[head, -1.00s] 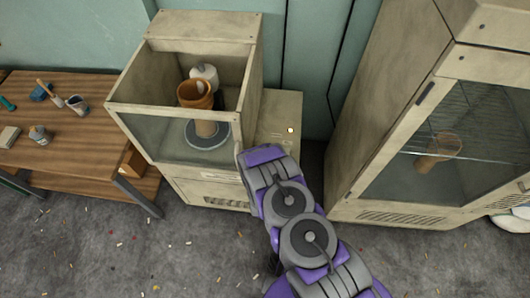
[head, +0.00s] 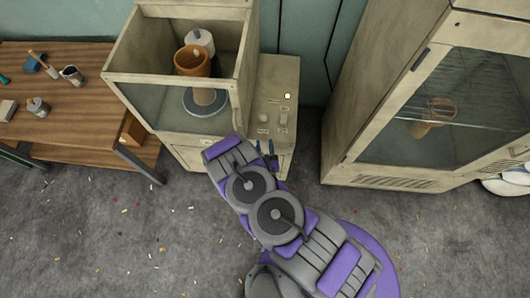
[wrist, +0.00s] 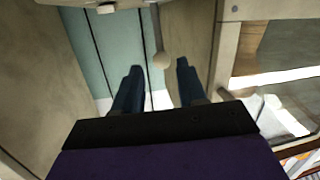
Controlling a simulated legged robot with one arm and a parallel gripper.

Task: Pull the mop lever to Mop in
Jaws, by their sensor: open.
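A beige control panel (head: 275,80) stands on the right side of the glazed cabinet. It carries a pale knob (head: 263,118), a second pale lever (head: 283,117) and a small bright round button (head: 288,96). Small labels sit by them, too small to read, so I cannot tell which is the mop lever. My gripper (head: 265,147) is open at the panel's front edge, partly hidden by my arm.
The cabinet (head: 175,62) holds an orange-brown goblet drum (head: 192,61) on a grey turntable (head: 190,106). A glass-fronted cabinet (head: 350,115) stands to the right, with a gap between them. A wooden bench (head: 70,110) is at left. The floor is clear except for scraps.

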